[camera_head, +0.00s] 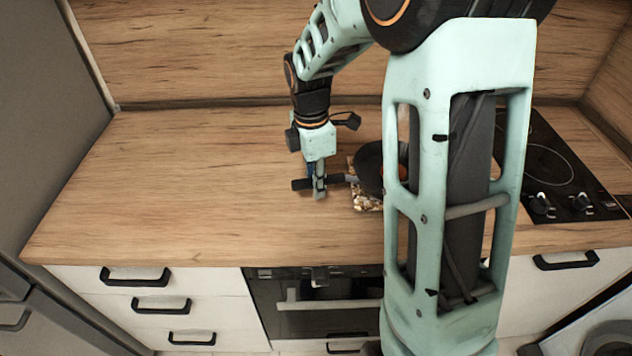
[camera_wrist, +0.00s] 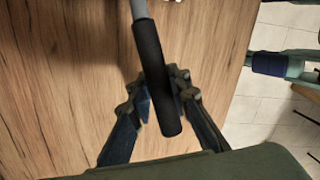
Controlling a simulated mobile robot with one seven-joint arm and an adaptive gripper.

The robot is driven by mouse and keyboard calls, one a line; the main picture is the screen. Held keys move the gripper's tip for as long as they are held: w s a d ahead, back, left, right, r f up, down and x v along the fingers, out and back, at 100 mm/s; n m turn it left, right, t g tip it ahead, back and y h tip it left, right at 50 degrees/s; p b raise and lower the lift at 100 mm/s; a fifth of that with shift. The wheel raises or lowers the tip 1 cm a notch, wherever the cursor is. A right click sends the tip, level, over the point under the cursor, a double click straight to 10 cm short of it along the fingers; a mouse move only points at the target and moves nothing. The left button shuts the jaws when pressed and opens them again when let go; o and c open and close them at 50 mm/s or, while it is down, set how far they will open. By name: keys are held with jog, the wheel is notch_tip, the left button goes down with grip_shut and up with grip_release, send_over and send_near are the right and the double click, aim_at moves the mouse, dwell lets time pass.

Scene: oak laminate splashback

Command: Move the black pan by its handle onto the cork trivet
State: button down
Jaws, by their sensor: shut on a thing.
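The black pan (camera_head: 368,170) is in the head view, its right side hidden behind my arm. Its dark handle (camera_head: 336,178) points left, and my gripper (camera_head: 319,188) is shut on it, pointing down. In the wrist view the handle (camera_wrist: 158,75) runs between the two fingers of my gripper (camera_wrist: 164,92); the pan's body is out of that view. The speckled cork trivet (camera_head: 364,201) shows under and in front of the pan, partly covered. I cannot tell whether the pan touches it.
A black hob (camera_head: 545,165) with knobs is at the right of the wooden counter (camera_head: 180,175). The left of the counter is clear. A small reddish thing (camera_head: 381,173) shows at the pan beside my arm. Drawers and an oven (camera_head: 315,300) are below the front edge.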

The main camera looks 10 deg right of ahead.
dwell(0.4)
jog(key=c, duration=1.7)
grip_release()
jog(key=shift+f, duration=0.1)
jog(key=shift+f, duration=0.1)
jog(key=shift+s+a, duration=0.2)
jog(key=shift+a, duration=0.95)
jog(key=shift+s+a, duration=0.15)
jog(key=shift+a, duration=1)
jog(key=shift+s+a, duration=0.2)
jog(key=shift+a, duration=0.95)
jog(key=shift+r+p, duration=2.95)
jog(key=shift+r, duration=0.65)
